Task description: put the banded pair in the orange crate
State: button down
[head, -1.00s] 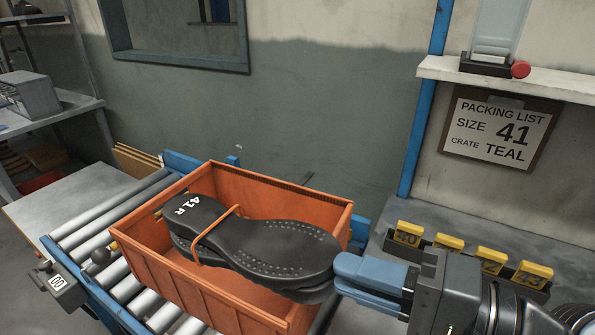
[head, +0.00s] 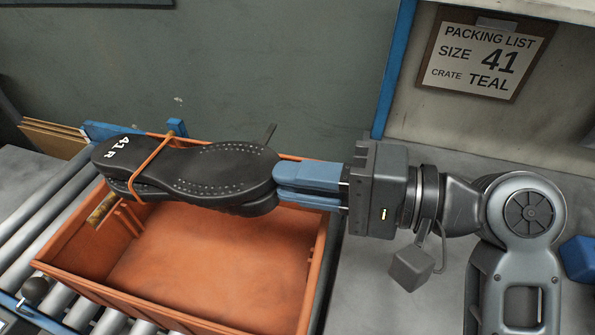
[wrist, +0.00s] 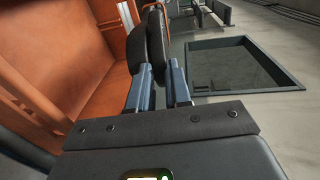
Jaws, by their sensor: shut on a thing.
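The banded pair (head: 205,168) is two black shoe soles stacked flat, held by an orange band around the heel part, with "41 R" printed on the top heel. My gripper (head: 283,184) has blue fingers shut on the toe end at the right. The pair is above the far part of the orange crate (head: 190,304), its heel reaching the left back. The crate floor I can see is empty. In the wrist view the soles (wrist: 157,45) show edge-on between the blue fingers (wrist: 160,88), beside the orange crate (wrist: 60,50).
The crate stands on a roller conveyor (head: 40,228) with blue rails. A packing list (head: 487,55) on the wall reads size 41, crate teal. A grey bench (head: 395,190) lies right of the crate, under my arm. A dark handle (head: 35,290) stands at the lower left.

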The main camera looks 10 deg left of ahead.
jog(key=shift+w+a, duration=0.1)
jog(key=shift+f+b, duration=0.95)
jog(key=shift+b, duration=0.15)
